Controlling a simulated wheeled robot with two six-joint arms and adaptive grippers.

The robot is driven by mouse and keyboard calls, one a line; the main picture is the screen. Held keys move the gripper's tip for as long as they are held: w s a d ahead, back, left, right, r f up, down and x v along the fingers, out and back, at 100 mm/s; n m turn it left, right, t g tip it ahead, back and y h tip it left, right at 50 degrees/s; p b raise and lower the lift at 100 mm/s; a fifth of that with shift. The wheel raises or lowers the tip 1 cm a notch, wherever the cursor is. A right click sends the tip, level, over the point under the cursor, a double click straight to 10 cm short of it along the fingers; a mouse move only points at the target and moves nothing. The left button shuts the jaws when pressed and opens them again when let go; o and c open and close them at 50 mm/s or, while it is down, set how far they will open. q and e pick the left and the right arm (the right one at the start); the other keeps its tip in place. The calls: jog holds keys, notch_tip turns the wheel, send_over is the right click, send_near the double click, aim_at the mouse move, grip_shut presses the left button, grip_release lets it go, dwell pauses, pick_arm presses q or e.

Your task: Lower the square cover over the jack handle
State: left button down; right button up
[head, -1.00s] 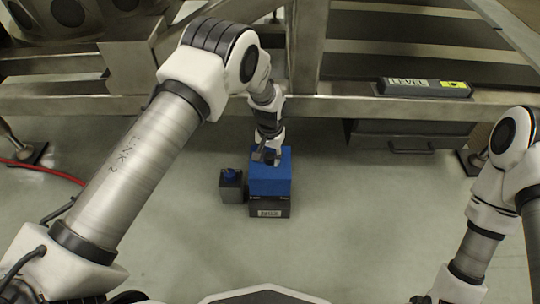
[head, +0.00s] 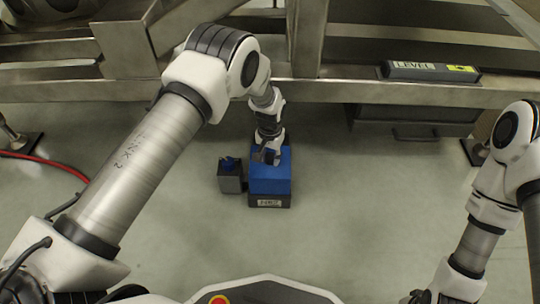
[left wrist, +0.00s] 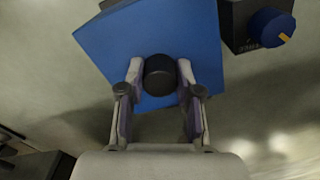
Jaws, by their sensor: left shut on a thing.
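The square blue cover (head: 270,181) is over a dark labelled box (head: 285,202) on the floor. The lower front of the box shows below the cover's edge. My left gripper (head: 268,155) is above the cover, its fingers pointing down. In the left wrist view, my left gripper (left wrist: 160,72) is shut on the black knob (left wrist: 160,78) on top of the blue cover (left wrist: 160,30). The jack handle is not visible; the cover hides whatever is under it. My right gripper is not clearly in view.
A small dark box (head: 230,183) with a blue knob (head: 229,163) stands close to the left of the cover. A metal frame with a level (head: 430,71) lies behind. A red cable (head: 45,161) is at far left. The floor in front is clear.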

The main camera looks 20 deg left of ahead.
pick_arm(q)
jog(key=shift+f, duration=0.1)
jog(key=c, duration=0.7)
grip_release()
